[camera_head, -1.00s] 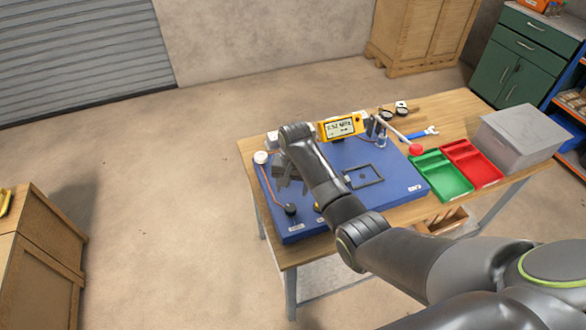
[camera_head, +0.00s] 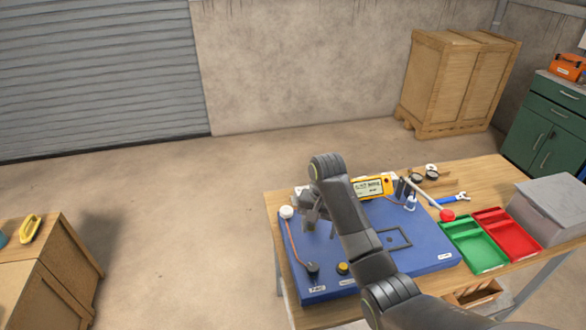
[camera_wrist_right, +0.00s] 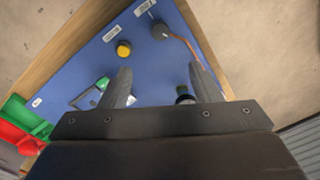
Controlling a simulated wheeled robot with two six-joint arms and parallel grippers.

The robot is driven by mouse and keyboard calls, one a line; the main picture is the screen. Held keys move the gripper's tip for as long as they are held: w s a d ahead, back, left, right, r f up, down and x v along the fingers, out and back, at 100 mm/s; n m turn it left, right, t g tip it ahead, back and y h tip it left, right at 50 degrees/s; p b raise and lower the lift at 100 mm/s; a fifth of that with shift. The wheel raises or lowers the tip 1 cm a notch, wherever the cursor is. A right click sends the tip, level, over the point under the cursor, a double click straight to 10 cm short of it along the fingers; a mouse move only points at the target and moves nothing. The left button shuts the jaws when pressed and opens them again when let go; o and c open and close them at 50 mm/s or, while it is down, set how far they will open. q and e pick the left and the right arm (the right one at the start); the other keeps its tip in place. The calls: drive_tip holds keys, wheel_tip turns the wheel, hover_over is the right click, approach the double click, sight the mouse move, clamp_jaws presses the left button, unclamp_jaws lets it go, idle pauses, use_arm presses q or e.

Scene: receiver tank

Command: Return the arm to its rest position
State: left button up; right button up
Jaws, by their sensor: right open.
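My right arm (camera_head: 360,225) reaches from the bottom of the head view over the blue board (camera_head: 420,262) on the wooden table. My right gripper (camera_head: 311,222) hangs above the left part of the board, partly hidden by the wrist. In the right wrist view its two fingers (camera_wrist_right: 158,88) are apart with nothing between them. Below them the blue board (camera_wrist_right: 150,65) shows a yellow button (camera_wrist_right: 124,48) and a black knob with a copper-coloured tube (camera_wrist_right: 160,31). My left gripper is not in view.
A yellow meter (camera_head: 372,188) stands at the board's back edge. A green tray (camera_head: 474,246), a red tray (camera_head: 509,237) and a grey box (camera_head: 552,208) stand to the right. A wooden crate (camera_head: 40,270) stands on the floor at left. The floor between is clear.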

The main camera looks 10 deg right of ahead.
drive_tip(key=shift+f, duration=0.1)
drive_tip(key=s+d+f+n+t, duration=0.1)
drive_tip(key=s+d+f, duration=0.35)
drive_tip(key=s, duration=0.35)
drive_tip(key=s+d+f+n+t, duration=0.1)
drive_tip(key=s+d+f, duration=0.2)
drive_tip(key=s+f, duration=0.35)
drive_tip(key=s+d+r+n+t+h, duration=0.1)
drive_tip(key=s+d+r+n, duration=0.15)
drive_tip(key=s, duration=0.85)
drive_tip(key=s+d+r+n+t+h, duration=0.15)
drive_tip(key=s+r, duration=0.25)
drive_tip(key=s, duration=0.7)
wheel_tip(320, 180, down, 30)
drive_tip(key=d+f+m+g+b, duration=0.1)
drive_tip(key=d+g+b, duration=0.1)
drive_tip(key=b, duration=0.4)
drive_tip(key=s+f+b, duration=0.3)
drive_tip(key=s+f, duration=0.4)
drive_tip(key=f, duration=0.4)
drive_tip(key=s+a+f+g+y+b, duration=0.1)
drive_tip(key=s+f+b, duration=0.2)
drive_tip(key=s+f, duration=0.5)
wheel_tip(320, 180, down, 3)
drive_tip(key=shift+s+f, duration=0.1)
drive_tip(key=shift+s, duration=0.05)
